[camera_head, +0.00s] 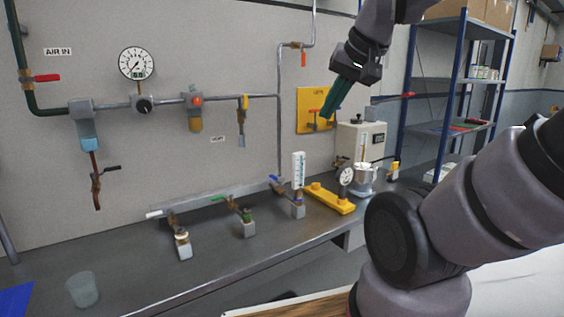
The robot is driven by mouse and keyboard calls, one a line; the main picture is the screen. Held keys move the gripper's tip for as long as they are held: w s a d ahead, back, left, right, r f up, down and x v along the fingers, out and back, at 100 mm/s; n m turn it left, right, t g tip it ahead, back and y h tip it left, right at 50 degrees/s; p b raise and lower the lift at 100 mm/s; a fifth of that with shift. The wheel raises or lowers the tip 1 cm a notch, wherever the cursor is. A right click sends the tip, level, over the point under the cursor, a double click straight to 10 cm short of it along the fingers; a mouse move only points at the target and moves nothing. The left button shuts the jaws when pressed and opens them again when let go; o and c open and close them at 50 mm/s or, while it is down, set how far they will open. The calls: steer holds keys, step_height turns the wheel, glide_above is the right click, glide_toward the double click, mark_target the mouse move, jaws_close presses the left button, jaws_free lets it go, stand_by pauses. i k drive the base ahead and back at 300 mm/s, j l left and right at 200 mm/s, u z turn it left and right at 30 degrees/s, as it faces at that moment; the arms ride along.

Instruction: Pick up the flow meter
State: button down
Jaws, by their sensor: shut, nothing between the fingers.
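A small upright white panel with scale-like marks (299,168) stands on the grey bench, behind a blue-handled valve; it looks like the flow meter, though its markings are too small to read. Its lower end is partly hidden by the valve. My gripper (328,113) has teal fingers, shut and empty. It points down and left in the air, up and to the right of the white panel and apart from it, in front of the yellow wall plate in the picture.
Green-handled (248,222) and white-handled valves (182,243) stand left. The left bench front has free room beside a clear cup (83,289).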

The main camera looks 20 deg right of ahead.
mark_target(298, 157)
steer(key=i+j+z, duration=0.15)
steer(key=j+z, duration=0.15)
steer(key=j, duration=0.15)
steer(key=j+z, duration=0.3)
steer(key=i+j+z, duration=0.1)
steer(key=j+z, duration=0.2)
steer(key=j, duration=0.3)
